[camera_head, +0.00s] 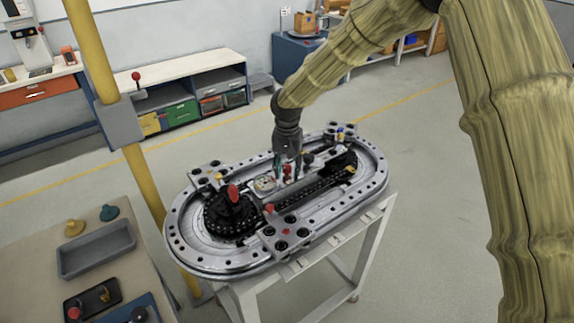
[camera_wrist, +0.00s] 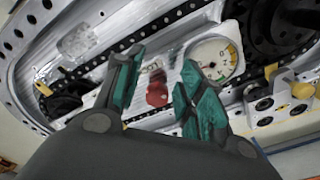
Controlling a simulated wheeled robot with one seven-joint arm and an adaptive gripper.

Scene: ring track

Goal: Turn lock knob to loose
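The ring track (camera_head: 180,250) is a grey oval on a white stand. A small red knob (camera_head: 287,169) stands near its middle; it also shows in the wrist view (camera_wrist: 157,93), beside a round white dial (camera_wrist: 212,60). I take it for the lock knob, but I see no readable label or loose/locked mark. My gripper (camera_head: 287,163) points down over it. In the wrist view my gripper (camera_wrist: 160,72) is open, with a green-padded finger on each side of the red knob. Gaps show between knob and fingers; contact is not visible.
A larger red knob (camera_head: 233,193) stands on a black hub at the track's left end. Black blocks and a chain run along the middle. A yellow post (camera_head: 140,180) rises at left, near a bench with a grey tray (camera_head: 96,250). Floor at right is clear.

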